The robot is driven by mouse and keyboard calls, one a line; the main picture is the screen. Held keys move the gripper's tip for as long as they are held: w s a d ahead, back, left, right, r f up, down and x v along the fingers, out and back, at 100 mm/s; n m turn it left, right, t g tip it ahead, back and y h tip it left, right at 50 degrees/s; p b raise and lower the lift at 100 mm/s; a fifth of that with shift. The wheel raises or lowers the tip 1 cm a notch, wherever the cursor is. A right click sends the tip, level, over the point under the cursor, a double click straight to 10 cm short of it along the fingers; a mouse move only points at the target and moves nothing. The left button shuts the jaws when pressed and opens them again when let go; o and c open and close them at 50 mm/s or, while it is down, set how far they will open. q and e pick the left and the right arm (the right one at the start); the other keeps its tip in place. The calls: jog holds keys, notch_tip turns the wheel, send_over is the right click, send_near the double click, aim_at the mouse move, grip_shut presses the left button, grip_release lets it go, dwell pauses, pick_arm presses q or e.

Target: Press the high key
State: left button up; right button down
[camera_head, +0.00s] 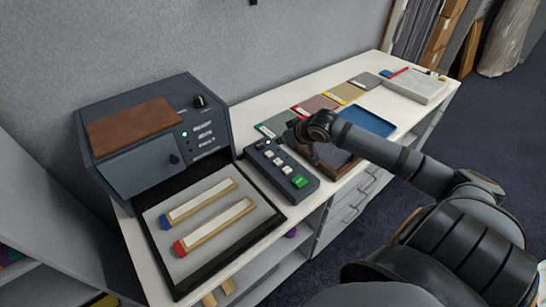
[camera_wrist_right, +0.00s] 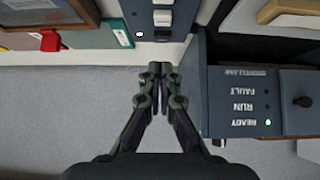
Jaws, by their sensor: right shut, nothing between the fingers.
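A dark key panel (camera_head: 310,192) lies on the table in the head view, with a row of white keys (camera_head: 277,162) and a green key (camera_head: 299,182) at its near end. Any key labels are too small to read, so I cannot tell which is the high key. My right gripper (camera_head: 291,135) is shut and empty by the panel's far end. In the right wrist view the closed fingertips (camera_wrist_right: 159,67) point toward the panel's end (camera_wrist_right: 124,38), where a white key (camera_wrist_right: 162,18) and a small lit lamp show. Contact is not visible. My left gripper is out of view.
A dark blue machine (camera_head: 132,178) with a green READY lamp stands left of the panel. Before it, a tray (camera_head: 203,231) holds two bars, one blue-ended, one red-ended. Coloured folders (camera_head: 314,106), a blue tray (camera_head: 371,121) and a brown-framed box lie beyond the panel.

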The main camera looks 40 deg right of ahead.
aim_at(268, 152)
jog(key=x, duration=0.3)
jog(key=shift+w+a+f, duration=0.25)
jog(key=shift+w, duration=0.05)
jog(key=f, duration=0.2)
jog(key=w+f, duration=0.1)
jog(key=f, duration=0.1)
jog(key=shift+w+f+p, duration=0.1)
jog(key=shift+f+p, duration=0.15)
jog(key=shift+p, duration=0.1)
jog(key=shift+f, duration=0.4)
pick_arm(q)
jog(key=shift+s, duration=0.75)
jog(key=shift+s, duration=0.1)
pick_arm(e)
jog(key=shift+f, duration=0.15)
